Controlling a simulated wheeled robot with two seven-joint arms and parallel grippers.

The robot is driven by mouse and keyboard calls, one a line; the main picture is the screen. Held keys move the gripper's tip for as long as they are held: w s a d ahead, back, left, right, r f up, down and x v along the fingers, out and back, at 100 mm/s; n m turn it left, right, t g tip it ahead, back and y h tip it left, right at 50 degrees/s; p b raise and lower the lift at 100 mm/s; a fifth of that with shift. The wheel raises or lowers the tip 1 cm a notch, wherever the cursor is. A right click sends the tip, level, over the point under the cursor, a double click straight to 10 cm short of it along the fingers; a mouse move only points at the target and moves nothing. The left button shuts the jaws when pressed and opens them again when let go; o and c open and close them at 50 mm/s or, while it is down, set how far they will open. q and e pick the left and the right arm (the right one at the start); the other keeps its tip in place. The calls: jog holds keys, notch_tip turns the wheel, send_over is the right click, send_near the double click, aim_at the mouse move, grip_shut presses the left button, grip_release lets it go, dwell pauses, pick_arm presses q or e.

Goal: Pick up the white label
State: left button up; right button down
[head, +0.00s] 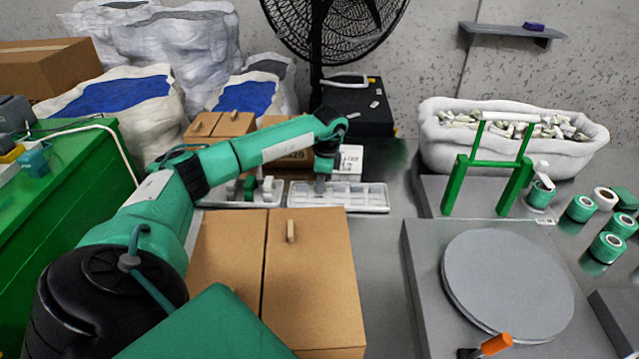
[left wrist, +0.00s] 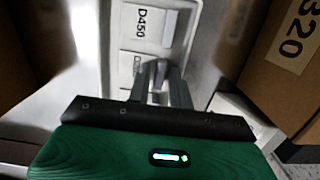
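A white tray (head: 358,197) with several compartments lies on the grey table behind the cardboard boxes. My left gripper (head: 320,184) points down over the left part of this tray. In the left wrist view the fingertips (left wrist: 157,67) are close together over the tray (left wrist: 190,25). White labels show there: one reads D450 (left wrist: 150,22), and a smaller one (left wrist: 130,65) lies just left of the fingertips. I cannot tell whether the fingers hold or touch a label. My right gripper is not in view.
Tall cardboard boxes (head: 315,270) stand in front of the tray. In the left wrist view, boxes flank the gripper on the left (left wrist: 35,40) and right (left wrist: 285,75). A second white tray (head: 232,203) holding small items lies to the left. A white box (head: 350,160) stands behind.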

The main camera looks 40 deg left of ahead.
pick_arm(q)
grip_shut()
jog(key=shift+r, duration=0.2)
